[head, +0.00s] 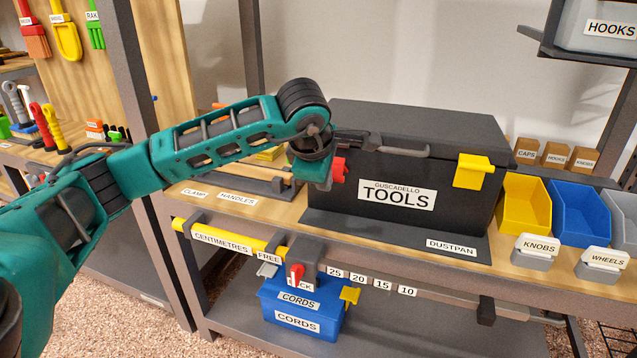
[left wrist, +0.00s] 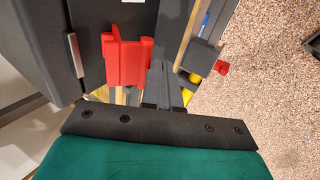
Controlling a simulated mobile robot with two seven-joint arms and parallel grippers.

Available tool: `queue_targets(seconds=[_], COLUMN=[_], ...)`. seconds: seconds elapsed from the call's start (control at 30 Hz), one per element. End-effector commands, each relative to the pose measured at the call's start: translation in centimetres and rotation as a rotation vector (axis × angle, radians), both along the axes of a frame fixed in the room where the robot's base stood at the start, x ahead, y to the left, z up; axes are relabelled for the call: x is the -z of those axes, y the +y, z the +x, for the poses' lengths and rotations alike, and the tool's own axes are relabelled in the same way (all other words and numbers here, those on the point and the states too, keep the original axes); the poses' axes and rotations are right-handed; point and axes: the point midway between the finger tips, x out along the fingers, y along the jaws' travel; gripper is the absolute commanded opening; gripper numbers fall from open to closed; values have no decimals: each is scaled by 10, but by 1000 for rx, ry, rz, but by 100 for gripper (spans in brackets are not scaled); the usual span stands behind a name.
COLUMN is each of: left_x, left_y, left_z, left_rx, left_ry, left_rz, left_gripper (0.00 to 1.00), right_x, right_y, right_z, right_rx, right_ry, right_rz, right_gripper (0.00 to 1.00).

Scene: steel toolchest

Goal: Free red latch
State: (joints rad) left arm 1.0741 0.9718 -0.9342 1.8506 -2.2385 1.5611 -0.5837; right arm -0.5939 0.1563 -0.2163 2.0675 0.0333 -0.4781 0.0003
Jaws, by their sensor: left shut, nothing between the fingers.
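The dark grey toolchest (head: 400,225) stands on the wooden bench with its lid (head: 420,125) down. The red latch (head: 339,170) is on the left part of its front, partly covered by my left wrist in the head view. It shows larger in the left wrist view (left wrist: 126,60). I cannot tell whether it is fastened. My left gripper (left wrist: 158,75) is shut and empty, its fingers right beside the red latch; I cannot tell whether they touch it. Its fingertips are hidden in the head view. My right gripper is not in view.
A yellow latch (head: 473,171) is at the chest's right front. A grey handle (head: 400,149) runs along the lid's front. Yellow (head: 522,212) and blue (head: 578,212) bins stand to the right. A yellow rail (head: 225,236) and a red-knobbed lock (head: 296,273) sit along the bench edge.

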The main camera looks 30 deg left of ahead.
Motion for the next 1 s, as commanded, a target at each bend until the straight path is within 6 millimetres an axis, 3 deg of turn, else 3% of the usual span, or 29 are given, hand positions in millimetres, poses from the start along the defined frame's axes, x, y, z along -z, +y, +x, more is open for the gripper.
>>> queue_targets(seconds=[0.23, 0.47, 1.0], left_x=[24, 19, 12], left_y=[0, 0, 4], left_z=[0, 0, 14], left_rx=[-1, 0, 0], left_ry=[2, 1, 0], left_rz=[0, 0, 0], left_gripper=[0, 0, 0], right_x=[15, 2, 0], right_y=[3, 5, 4], right_z=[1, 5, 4], right_rx=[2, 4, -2], right_ry=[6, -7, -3], right_rz=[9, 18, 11], right_gripper=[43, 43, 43])
